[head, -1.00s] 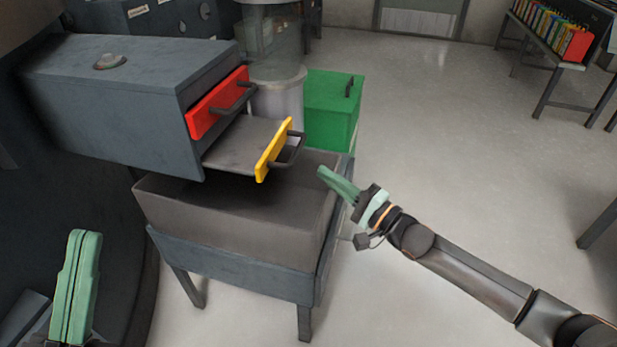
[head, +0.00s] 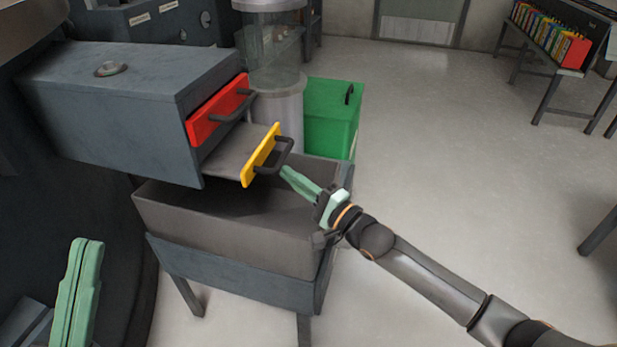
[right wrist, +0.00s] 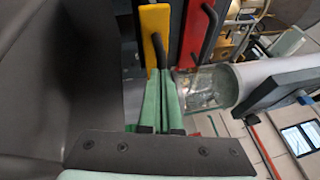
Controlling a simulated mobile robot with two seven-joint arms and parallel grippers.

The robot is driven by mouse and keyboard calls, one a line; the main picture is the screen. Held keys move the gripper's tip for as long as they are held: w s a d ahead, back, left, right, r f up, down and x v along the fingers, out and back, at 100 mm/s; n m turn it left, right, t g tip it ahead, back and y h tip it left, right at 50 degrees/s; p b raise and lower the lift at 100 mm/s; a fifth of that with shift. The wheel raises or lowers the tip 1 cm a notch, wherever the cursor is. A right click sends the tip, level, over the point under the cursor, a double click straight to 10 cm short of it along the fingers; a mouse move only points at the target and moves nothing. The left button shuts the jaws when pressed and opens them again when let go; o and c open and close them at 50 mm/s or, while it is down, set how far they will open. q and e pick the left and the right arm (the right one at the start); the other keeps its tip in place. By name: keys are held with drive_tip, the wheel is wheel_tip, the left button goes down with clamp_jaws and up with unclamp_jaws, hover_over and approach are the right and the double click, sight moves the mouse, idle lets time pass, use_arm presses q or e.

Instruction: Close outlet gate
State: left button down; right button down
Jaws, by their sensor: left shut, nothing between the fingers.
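The outlet gate is a flat grey slide with a yellow front plate (head: 260,155) and a black bar handle (head: 288,147). It sticks part way out of the grey housing (head: 135,115), below a red-fronted slide (head: 217,110). My right gripper (head: 284,170) has its green fingertips at the outer side of the yellow plate's handle, seemingly touching it. In the right wrist view its fingers (right wrist: 161,75) lie together, tips at the handle's lower end beside the yellow plate (right wrist: 155,22). My left gripper (head: 90,242) is shut and empty at the lower left, away from the gate.
A grey open bin (head: 225,240) on a legged stand is below the slides. A green box (head: 332,110) and a clear cylinder (head: 274,50) stand behind. The floor to the right is free, with a table of coloured binders (head: 550,35) far right.

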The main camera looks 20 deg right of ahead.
sight(258, 171)
drive_tip(key=w+a, duration=0.1)
drive_tip(key=a, duration=0.1)
drive_tip(key=w+a, duration=0.1)
drive_tip(key=a, duration=0.1)
drive_tip(key=w+a, duration=0.2)
drive_tip(key=shift+r, duration=0.1)
drive_tip(key=shift+a+r, duration=0.1)
drive_tip(key=shift+a, duration=0.1)
drive_tip(key=shift+r, duration=0.1)
